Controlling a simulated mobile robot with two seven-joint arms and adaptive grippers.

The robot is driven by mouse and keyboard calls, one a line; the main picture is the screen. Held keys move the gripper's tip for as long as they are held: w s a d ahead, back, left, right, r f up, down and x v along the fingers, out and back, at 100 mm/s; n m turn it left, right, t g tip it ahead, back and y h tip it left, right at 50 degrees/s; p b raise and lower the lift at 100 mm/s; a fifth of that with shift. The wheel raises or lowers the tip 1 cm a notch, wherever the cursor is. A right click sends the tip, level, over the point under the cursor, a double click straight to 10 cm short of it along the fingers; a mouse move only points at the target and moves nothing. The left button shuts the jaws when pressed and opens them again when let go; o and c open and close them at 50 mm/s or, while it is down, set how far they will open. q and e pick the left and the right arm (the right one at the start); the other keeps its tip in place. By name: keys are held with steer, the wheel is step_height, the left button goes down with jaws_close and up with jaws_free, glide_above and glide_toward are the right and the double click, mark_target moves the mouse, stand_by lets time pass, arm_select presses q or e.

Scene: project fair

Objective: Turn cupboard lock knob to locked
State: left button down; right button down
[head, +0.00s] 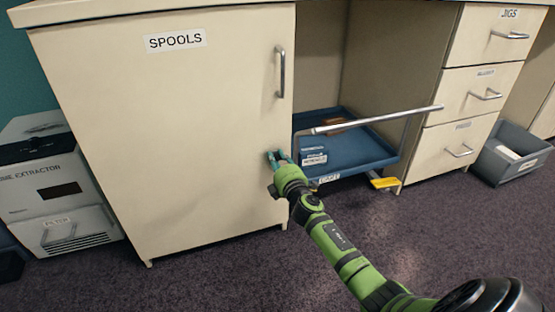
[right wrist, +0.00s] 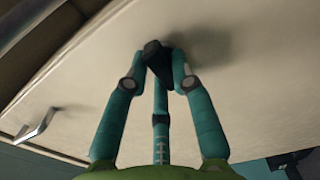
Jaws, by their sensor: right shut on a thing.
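The cream cupboard door labelled SPOOLS (head: 190,130) appears closed in the head view. My right gripper (head: 276,155) is at the lower right part of this door, below its bar handle (head: 282,72). In the right wrist view its teal fingers (right wrist: 160,58) are shut on a small dark knob (right wrist: 153,48) on the door face. The fingers cover much of the knob, and I cannot tell which way it is turned. The door handle also shows in the right wrist view (right wrist: 36,126). My left gripper is not in view.
A blue cart (head: 350,150) with a metal push bar (head: 375,120) stands in the open bay right of the door, close to my right arm. Drawers (head: 475,95) and a grey bin (head: 512,150) are further right. A fume extractor (head: 55,195) stands at left. The carpet in front is clear.

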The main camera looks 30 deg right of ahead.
steer(key=shift+r, duration=0.15)
steer(key=c, duration=1)
jaws_free()
steer(key=shift+c, duration=0.2)
steer(key=v, duration=1.2)
